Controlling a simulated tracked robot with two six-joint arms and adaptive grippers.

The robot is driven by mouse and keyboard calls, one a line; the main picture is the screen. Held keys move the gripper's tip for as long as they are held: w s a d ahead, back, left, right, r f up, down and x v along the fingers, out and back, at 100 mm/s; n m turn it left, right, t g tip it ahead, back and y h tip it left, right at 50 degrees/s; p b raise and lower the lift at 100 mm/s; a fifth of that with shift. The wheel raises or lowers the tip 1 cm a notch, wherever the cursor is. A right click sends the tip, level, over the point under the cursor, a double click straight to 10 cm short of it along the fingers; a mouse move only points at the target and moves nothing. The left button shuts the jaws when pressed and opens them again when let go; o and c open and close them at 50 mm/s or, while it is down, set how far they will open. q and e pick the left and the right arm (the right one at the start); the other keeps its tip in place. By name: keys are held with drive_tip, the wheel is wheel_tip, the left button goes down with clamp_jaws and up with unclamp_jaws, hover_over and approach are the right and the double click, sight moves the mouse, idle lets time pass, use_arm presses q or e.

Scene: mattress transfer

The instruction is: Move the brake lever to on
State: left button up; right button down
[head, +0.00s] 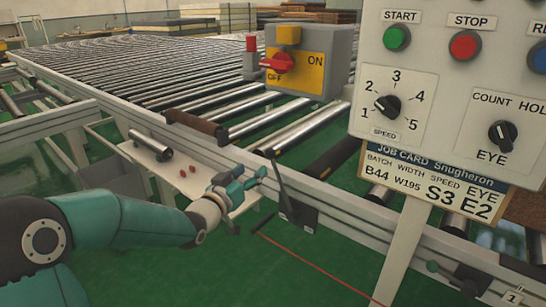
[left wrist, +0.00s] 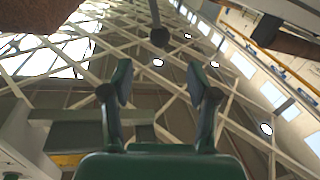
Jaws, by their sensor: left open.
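My left gripper (head: 258,176) is open and empty, just left of the lever's upper part. In the left wrist view, a dark knob on a rod (left wrist: 160,37) shows above the gap between my open left fingers (left wrist: 158,82), apart from them. My right gripper is not in view.
A control panel (head: 450,80) on a pale post fills the right. A low shelf (head: 145,155) with a loose roller and small red pieces lies left of my gripper. A red line crosses the green floor.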

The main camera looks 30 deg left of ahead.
sight(267, 156)
use_arm(q)
drive_tip(key=w, duration=0.3)
drive_tip(key=w+a, duration=0.1)
drive_tip(key=w, duration=0.6)
drive_tip(key=shift+w+a, duration=0.15)
drive_tip(key=shift+w, duration=0.25)
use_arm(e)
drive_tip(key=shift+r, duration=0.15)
